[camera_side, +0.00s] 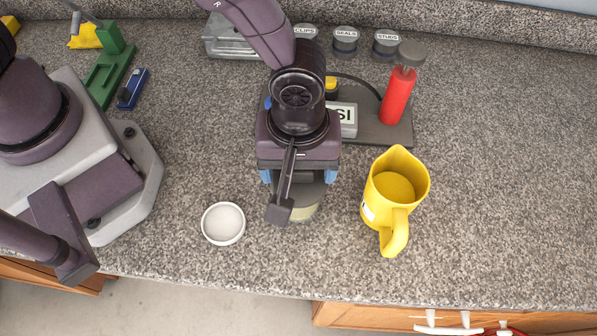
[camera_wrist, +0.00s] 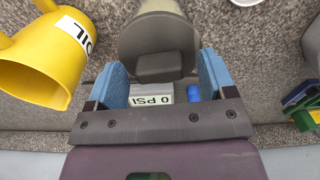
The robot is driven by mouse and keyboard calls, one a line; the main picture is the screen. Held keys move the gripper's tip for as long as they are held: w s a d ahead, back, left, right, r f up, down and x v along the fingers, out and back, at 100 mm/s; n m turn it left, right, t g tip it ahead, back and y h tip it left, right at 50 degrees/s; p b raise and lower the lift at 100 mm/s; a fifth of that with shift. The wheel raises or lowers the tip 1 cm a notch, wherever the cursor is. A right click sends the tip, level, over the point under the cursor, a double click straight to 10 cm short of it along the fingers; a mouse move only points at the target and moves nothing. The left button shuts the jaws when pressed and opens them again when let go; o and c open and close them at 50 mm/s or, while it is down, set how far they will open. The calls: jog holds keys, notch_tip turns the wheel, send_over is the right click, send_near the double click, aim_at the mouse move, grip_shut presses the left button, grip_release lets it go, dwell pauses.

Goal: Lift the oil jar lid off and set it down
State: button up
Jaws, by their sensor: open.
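The oil jar, a cream jar (camera_side: 303,212), stands on the counter mostly hidden beneath my gripper in the side view. Its grey round lid (camera_side: 311,192) is on top. The wrist view shows the lid (camera_wrist: 158,30) from above, with a raised grey block handle (camera_wrist: 160,67). My gripper (camera_side: 298,178) is pointed down over the jar, open. In the wrist view its blue fingers (camera_wrist: 162,78) are on either side of the handle, with a gap at each side. Whether they are low enough to flank it is unclear.
A yellow jug (camera_side: 413,180) marked OIL stands right of the jar, a white dish (camera_side: 223,223) to the left. Behind are a gauge stand (camera_side: 397,135) with a red cylinder (camera_side: 397,96) and several labelled tins (camera_side: 345,40). Counter is clear front left and far right.

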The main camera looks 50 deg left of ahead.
jog(key=shift+f, duration=0.25)
jog(key=c, duration=1)
jog(key=shift+r, duration=0.1)
jog(key=shift+r, duration=0.2)
jog(key=r, duration=0.3)
jog(key=shift+s+a+r, duration=0.2)
jog(key=shift+s+r, duration=0.05)
jog(key=shift+r, duration=0.05)
jog(key=s+a+r, duration=0.9)
jog(key=r, duration=0.4)
jog(key=shift+s+a+r, duration=0.2)
jog(key=shift+a, duration=0.05)
